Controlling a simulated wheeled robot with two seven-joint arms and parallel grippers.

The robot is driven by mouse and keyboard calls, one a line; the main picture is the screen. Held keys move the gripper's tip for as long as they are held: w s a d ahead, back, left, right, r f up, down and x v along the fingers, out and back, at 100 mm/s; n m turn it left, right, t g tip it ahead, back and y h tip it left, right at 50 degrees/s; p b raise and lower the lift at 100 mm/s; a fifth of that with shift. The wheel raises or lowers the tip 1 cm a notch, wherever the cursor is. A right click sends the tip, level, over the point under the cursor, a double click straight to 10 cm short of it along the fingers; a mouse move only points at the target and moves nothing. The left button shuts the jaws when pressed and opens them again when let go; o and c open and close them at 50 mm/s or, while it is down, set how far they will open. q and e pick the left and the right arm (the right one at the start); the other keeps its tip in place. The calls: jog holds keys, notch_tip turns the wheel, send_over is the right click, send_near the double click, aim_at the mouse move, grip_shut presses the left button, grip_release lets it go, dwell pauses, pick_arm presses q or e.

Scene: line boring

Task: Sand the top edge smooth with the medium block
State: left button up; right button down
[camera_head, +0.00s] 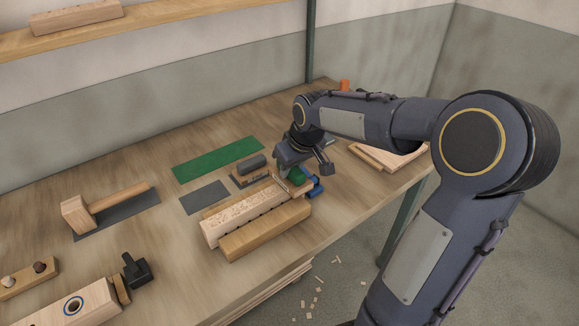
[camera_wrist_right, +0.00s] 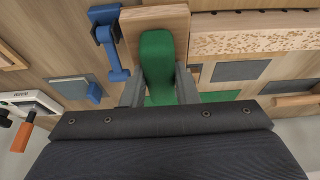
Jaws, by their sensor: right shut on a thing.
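My right gripper (camera_head: 291,172) is shut on a green block (camera_head: 299,177) at the far right end of a board with a speckled, rough top edge (camera_head: 240,217). In the right wrist view, the green block (camera_wrist_right: 158,50) sits between the two fingers of the gripper (camera_wrist_right: 159,85). It overlaps a plain wooden piece (camera_wrist_right: 132,22), left of the rough edge (camera_wrist_right: 258,43). I cannot tell whether the block touches the wood. My left gripper is not in view.
A plain wooden bar (camera_head: 265,230) lies along the board's front. A blue clamp (camera_head: 315,187) stands at its right end. Behind are a green mat (camera_head: 217,159), a grey mat (camera_head: 204,198) and a dark grey block (camera_head: 251,163). A wooden mallet (camera_head: 78,214) lies left.

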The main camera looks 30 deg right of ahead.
jog(key=shift+s+a+f+b, duration=0.1)
jog(key=shift+a+b, duration=0.35)
jog(key=shift+a, duration=1.95)
jog(key=shift+s+a+f+b, duration=0.1)
jog(key=shift+a+b, duration=0.3)
jog(key=shift+a, duration=2)
jog(key=shift+s+a+b, duration=0.2)
jog(key=shift+a+b, duration=0.4)
jog(key=shift+a, duration=2.7)
jog(key=shift+f, duration=0.1)
jog(key=shift+a, duration=0.35)
jog(key=shift+a+r, duration=0.2)
jog(key=shift+a, duration=1.9)
jog(key=shift+r, duration=0.15)
